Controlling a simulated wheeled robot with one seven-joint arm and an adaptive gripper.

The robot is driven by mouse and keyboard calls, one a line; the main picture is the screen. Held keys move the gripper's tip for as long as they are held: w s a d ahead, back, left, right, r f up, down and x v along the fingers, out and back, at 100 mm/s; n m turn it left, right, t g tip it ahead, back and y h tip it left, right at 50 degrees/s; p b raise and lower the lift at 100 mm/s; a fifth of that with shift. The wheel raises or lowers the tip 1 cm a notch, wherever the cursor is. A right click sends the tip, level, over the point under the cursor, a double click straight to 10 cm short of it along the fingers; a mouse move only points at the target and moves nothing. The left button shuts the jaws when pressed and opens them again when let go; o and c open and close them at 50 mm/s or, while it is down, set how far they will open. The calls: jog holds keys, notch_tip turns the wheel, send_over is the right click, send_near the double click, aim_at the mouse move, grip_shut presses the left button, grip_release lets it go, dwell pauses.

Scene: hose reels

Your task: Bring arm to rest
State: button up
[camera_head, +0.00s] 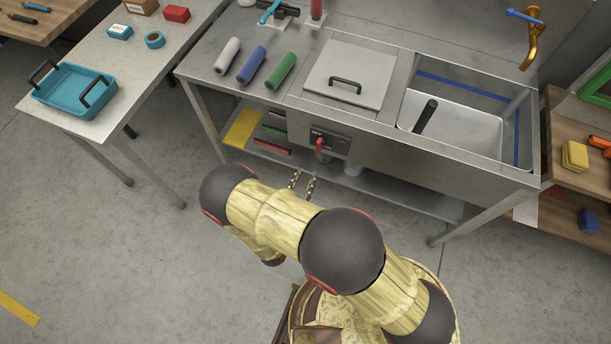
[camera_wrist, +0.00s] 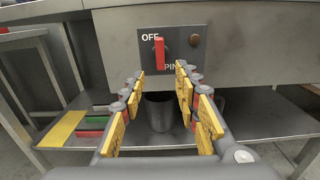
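My gripper (camera_head: 303,182) is in front of the metal sink bench, near the control panel (camera_head: 327,141) on its front. In the wrist view, the yellow-padded fingers of my gripper (camera_wrist: 159,78) stand apart with nothing held between them. Beyond the fingertips is the panel (camera_wrist: 172,50) with a red handle (camera_wrist: 160,52), upright and pointing at or near OFF. The handle also shows in the head view (camera_head: 319,146). I cannot tell the exact gap between fingertips and handle. My arm is bent and reaches forward from my base.
The sink bench (camera_head: 390,142) has a lower shelf (camera_head: 400,190) holding a grey container (camera_wrist: 158,112). A table with a teal tray (camera_head: 70,92) stands at left. A wooden shelf with a yellow sponge (camera_head: 574,155) is at right. The floor (camera_head: 120,250) at left front is clear.

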dwell(0.3)
jog(key=s+d+m+g+h, duration=0.3)
jog(key=s+d+g+h, duration=0.25)
jog(key=d, duration=0.35)
jog(key=s+d+r+m+g, duration=0.4)
jog(key=s+r+m+g, duration=0.35)
jog(key=m+g, duration=0.2)
notch_tip(320, 180, up, 20)
jog(key=s+a+m+g+y, duration=0.1)
jog(key=s+m+g+y, duration=0.15)
jog(key=m+y, duration=0.9)
jog(key=d+r+m+t, duration=0.3)
jog(key=d+r+m, duration=0.1)
jog(key=r, duration=0.4)
jog(key=d+r+m+t, duration=0.3)
jog(key=d+r, duration=0.1)
jog(key=r, duration=0.3)
jog(key=shift+s+d+r+m, duration=0.2)
jog(key=shift+s+r+m, duration=0.1)
jog(key=shift+r+m, duration=0.1)
